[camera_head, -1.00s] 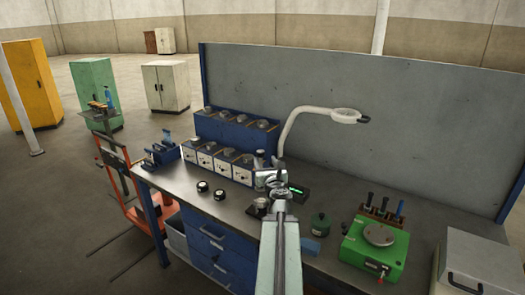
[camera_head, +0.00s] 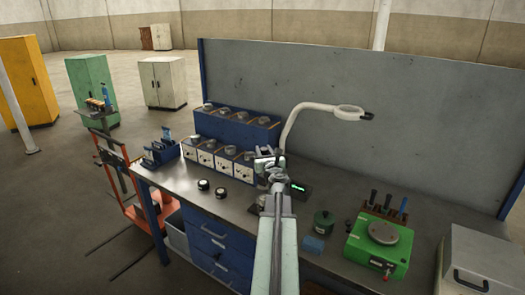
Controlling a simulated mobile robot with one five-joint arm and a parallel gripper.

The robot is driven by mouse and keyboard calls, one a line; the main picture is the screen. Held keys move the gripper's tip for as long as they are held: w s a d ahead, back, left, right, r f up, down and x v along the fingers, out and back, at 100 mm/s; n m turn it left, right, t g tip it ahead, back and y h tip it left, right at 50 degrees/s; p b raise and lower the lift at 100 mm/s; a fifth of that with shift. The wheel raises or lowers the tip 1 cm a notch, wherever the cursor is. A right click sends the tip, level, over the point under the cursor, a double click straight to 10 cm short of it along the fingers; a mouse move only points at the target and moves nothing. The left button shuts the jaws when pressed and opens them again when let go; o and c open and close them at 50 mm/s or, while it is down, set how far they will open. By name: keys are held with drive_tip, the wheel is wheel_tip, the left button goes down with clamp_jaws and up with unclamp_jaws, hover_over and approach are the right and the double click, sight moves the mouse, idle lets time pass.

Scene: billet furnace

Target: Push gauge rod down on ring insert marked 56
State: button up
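My gripper (camera_head: 266,155) is at the end of my raised arm, over the bench just in front of the labelled boxes. It is too small to tell whether it is open or shut, or whether it holds anything. I cannot make out a gauge rod for sure. Two black round pieces with pale tops, one on the left (camera_head: 203,185) and one on the right (camera_head: 220,193), lie on the bench left of my arm. No mark 56 is readable on anything. A small dark item (camera_head: 262,199) beside my arm is partly hidden.
Blue two-tier rack (camera_head: 235,127) with white-fronted boxes stands behind. A lamp (camera_head: 318,108) arches over the bench. Right of my arm are a dark green canister (camera_head: 323,222), a blue block (camera_head: 312,244), and a green machine (camera_head: 375,250) by a tool rack (camera_head: 384,211). The front-left bench is clear.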

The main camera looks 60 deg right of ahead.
sight(263, 175)
drive_tip(key=shift+f, duration=0.1)
clamp_jaws()
idle(1.0)
wheel_tip(263, 175, down, 6)
drive_tip(key=b, duration=0.6)
drive_tip(key=o, duration=1.2)
unclamp_jaws()
drive_tip(key=shift+c, duration=0.2)
